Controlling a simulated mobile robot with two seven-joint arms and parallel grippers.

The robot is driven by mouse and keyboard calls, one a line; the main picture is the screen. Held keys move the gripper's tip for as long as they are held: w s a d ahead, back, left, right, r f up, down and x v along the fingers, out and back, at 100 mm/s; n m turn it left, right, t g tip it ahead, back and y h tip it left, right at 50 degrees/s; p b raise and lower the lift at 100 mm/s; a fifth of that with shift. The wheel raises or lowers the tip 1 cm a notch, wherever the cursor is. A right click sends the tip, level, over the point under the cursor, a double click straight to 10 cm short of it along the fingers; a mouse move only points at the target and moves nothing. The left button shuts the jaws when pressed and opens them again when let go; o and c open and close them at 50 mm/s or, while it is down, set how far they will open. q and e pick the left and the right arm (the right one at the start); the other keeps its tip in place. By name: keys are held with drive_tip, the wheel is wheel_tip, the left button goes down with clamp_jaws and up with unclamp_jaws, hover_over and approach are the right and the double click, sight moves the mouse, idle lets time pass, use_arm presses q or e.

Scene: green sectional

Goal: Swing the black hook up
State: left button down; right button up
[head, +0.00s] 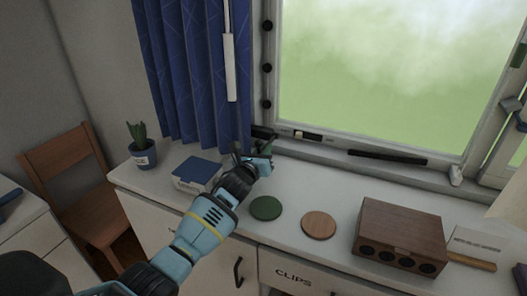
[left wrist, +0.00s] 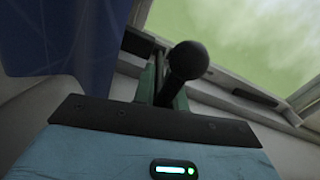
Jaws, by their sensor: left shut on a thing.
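My left gripper (head: 257,158) reaches to the window sill at the foot of the blue curtain. In the left wrist view, a black piece with a round ball end (left wrist: 188,60) stands up between the gripper's fingers (left wrist: 162,85), which are shut on it. It appears to be the black hook. In the head view, a black part (head: 264,132) shows at the lower left corner of the window frame, just beyond the gripper. The gripper hides most of the hook there, so its exact angle is unclear. My right gripper is out of view.
The blue curtain (head: 195,75) hangs close to the gripper. A blue-topped box (head: 197,172), green disc (head: 266,208), brown disc (head: 318,225) and wooden box (head: 400,235) stand on the white counter. A potted cactus (head: 143,150) is at the left. A black bar (head: 388,157) lies along the sill.

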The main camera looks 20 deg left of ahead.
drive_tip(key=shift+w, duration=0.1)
